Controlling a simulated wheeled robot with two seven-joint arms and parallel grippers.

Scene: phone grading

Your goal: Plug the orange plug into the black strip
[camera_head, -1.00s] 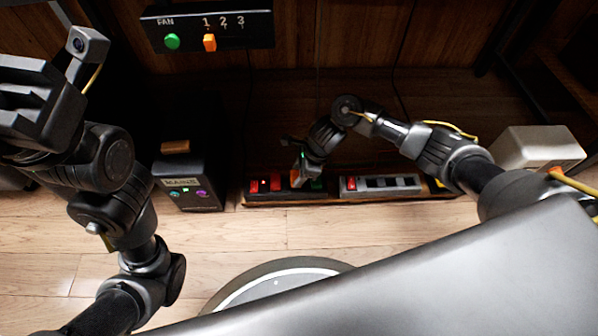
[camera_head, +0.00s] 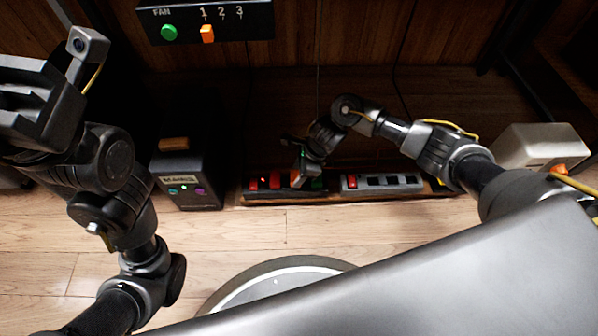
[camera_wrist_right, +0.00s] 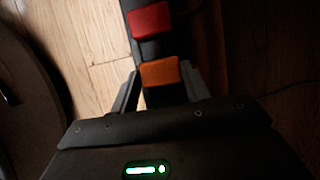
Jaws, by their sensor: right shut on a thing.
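The orange plug (camera_wrist_right: 160,72) is between the two fingers of my right gripper (camera_wrist_right: 161,84) in the right wrist view, in line with the black strip (camera_wrist_right: 148,48). A red plug (camera_wrist_right: 150,18) sits farther along the strip. In the head view my right gripper (camera_head: 299,179) is low at the black strip (camera_head: 262,199), with a sliver of the orange plug (camera_head: 294,179) showing beside it. The gripper is shut on the plug. Its underside is hidden, so I cannot tell how deep it sits. My left gripper (camera_head: 35,105) is raised at the left; its jaw opening is unclear.
A grey strip (camera_head: 382,188) lies right of the black one. A dark box with a small display (camera_head: 176,180) stands to the left. A FAN panel (camera_head: 190,22) with numbers hangs at the back. A pale box (camera_head: 540,146) is at right. Wooden floor lies open in front.

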